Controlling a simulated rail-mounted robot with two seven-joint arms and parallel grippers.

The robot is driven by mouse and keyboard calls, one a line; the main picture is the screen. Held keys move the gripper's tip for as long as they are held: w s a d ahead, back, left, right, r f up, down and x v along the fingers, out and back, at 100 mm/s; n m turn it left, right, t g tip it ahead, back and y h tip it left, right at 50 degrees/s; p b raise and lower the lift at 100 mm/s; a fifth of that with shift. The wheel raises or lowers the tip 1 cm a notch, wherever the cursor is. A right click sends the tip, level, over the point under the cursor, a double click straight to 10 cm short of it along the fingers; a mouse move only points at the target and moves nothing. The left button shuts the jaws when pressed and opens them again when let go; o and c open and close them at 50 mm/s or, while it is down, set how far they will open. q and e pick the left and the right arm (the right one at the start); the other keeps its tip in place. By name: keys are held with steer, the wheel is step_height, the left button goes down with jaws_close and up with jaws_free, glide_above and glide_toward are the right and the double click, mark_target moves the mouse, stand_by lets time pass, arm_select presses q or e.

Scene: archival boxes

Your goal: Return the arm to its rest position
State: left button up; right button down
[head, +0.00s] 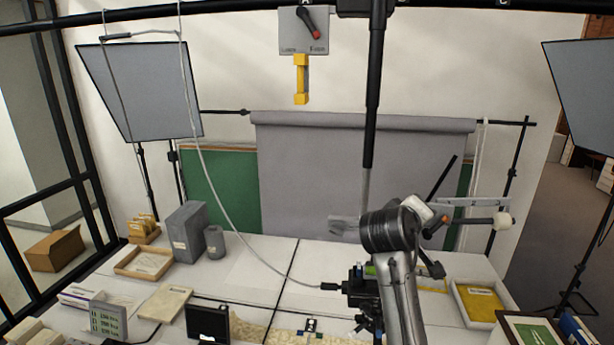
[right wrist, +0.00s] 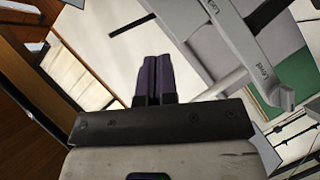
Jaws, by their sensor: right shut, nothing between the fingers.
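My right arm rises from the bottom edge of the head view, right of the middle, and bends at a dark round joint above the table. My right gripper (right wrist: 153,80) shows in the right wrist view with its two dark fingers side by side, shut and empty. In the head view its fingertips cannot be made out behind the arm. My left gripper and left arm are not in view.
Close to the right gripper is a grey labelled bar (right wrist: 238,45). A camera (head: 360,287) on a stand is beside my arm over the white table (head: 250,262). A tray (head: 484,303) lies at right; grey boxes (head: 187,231) stand at left. A dark pole (head: 374,100) hangs above.

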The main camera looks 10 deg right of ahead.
steer(key=s+a+r+m+t+y, duration=0.4)
steer(key=s+a+t+y, duration=0.15)
steer(key=s+y, duration=0.35)
steer(key=s+a+f+n+g+y+p, duration=0.1)
steer(key=s+f+g+p, duration=0.1)
steer(key=s+f, duration=0.9)
steer(key=s+a+f+n+g+y+p, duration=0.1)
steer(key=s+a+f+n+g+p, duration=0.15)
steer(key=s+f, duration=0.9)
steer(key=s+f+g, duration=0.3)
steer(key=s+f, duration=0.5)
steer(key=f, duration=0.2)
steer(key=s+d+f+g, duration=0.1)
steer(key=s+f+g, duration=0.3)
steer(key=s+f, duration=0.4)
step_height(320, 180, down, 3)
steer(key=shift+s+d+g+p, duration=0.25)
steer(key=shift+s+g+p, duration=0.05)
steer(key=shift+s+p, duration=0.1)
steer(key=shift+m, duration=0.25)
